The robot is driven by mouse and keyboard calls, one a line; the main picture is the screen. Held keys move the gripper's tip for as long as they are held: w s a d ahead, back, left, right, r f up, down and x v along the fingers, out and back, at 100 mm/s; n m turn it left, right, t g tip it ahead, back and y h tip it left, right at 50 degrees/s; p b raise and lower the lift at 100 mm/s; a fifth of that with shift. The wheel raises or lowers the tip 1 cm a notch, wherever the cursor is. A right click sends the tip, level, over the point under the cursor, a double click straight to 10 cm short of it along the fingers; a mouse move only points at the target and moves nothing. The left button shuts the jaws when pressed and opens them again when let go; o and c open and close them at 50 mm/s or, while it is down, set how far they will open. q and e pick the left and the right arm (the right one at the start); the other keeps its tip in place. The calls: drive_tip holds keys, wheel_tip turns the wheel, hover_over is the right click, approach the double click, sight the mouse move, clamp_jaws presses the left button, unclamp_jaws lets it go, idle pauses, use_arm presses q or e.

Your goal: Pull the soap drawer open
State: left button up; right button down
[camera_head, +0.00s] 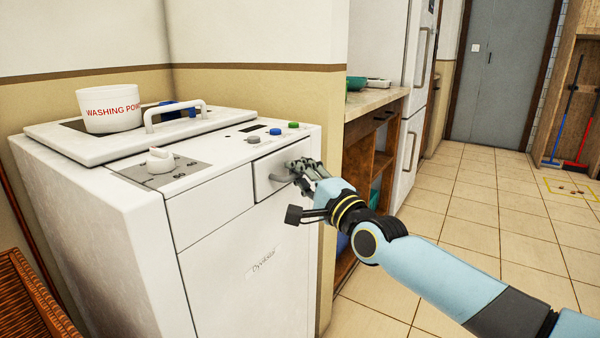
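The white washing machine (240,256) stands at the left. Its soap drawer (264,171) is the small front panel at the upper right, under the buttons. The drawer looks flush with the front. A short grey handle (279,178) shows on it, partly covered by my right gripper (299,171). My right arm comes in from the lower right, and the fingers are at the handle. I cannot tell whether they are closed around it or only beside it. My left gripper is not in view.
A white washing powder tub (109,108) stands on the lid (165,122). A dial (160,160) is on the panel left of the drawer. A wooden counter (374,102) with open shelves is close behind my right gripper. A wicker basket (22,300) is at lower left. Tiled floor (470,205) lies free at right.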

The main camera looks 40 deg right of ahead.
use_arm(q)
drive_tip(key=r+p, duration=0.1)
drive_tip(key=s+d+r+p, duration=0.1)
drive_tip(key=p, duration=0.1)
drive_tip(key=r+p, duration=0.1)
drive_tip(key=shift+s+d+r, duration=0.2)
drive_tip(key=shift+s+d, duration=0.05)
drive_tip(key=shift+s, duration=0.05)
use_arm(e)
drive_tip(key=s+d, duration=0.5)
drive_tip(key=s, duration=0.7)
drive_tip(key=shift+s+d+f, duration=0.15)
drive_tip(key=shift+s, duration=0.2)
drive_tip(key=c, duration=1.4)
unclamp_jaws()
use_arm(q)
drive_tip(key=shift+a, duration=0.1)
use_arm(e)
drive_tip(key=s, duration=0.4)
drive_tip(key=s+f, duration=0.1)
drive_tip(key=s, duration=0.3)
drive_tip(key=s+f, duration=0.1)
drive_tip(key=s, duration=0.2)
drive_tip(key=shift+s, duration=0.4)
